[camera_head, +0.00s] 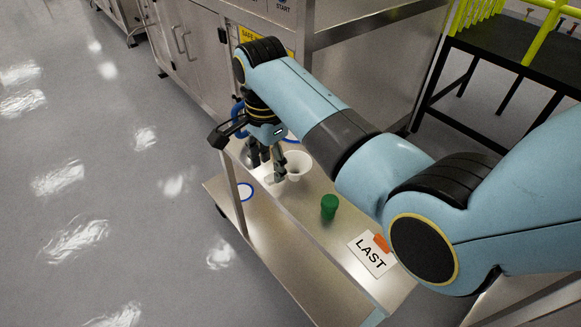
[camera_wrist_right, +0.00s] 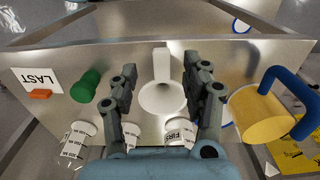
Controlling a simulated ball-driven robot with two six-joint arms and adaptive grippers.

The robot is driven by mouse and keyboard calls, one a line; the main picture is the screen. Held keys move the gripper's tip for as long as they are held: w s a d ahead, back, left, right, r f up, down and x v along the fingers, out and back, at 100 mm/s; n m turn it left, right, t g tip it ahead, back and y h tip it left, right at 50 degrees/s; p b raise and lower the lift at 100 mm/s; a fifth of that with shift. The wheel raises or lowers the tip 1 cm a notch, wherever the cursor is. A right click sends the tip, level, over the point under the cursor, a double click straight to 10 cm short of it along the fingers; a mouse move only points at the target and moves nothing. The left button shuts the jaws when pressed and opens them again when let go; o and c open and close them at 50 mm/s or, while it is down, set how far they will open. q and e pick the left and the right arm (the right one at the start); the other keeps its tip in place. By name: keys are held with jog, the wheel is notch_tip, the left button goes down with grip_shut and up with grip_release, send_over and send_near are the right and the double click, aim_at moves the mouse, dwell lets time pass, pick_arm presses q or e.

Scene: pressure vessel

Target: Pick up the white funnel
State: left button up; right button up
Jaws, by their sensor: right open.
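The white funnel (camera_head: 298,164) stands on the top shelf of the steel cart in the head view. In the right wrist view the funnel (camera_wrist_right: 163,98) shows a round mouth and a flat white tab, and lies between my fingers. My right gripper (camera_head: 268,172) is at the funnel's left side in the head view, pointing down. In the wrist view the right gripper (camera_wrist_right: 160,63) is open, one finger on each side of the funnel, with visible gaps. Whether a finger touches it I cannot tell. My left gripper is not in view.
A green stopper (camera_head: 329,206) and a LAST card (camera_head: 371,254) with an orange piece are on the cart (camera_head: 310,228). A steel cabinet stands behind.

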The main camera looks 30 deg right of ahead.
aim_at(270, 177)
notch_tip(270, 177, down, 5)
jog(key=shift+w+f, duration=0.1)
jog(key=shift+w, duration=0.05)
jog(key=c, duration=0.4)
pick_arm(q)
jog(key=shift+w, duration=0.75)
pick_arm(e)
grip_shut()
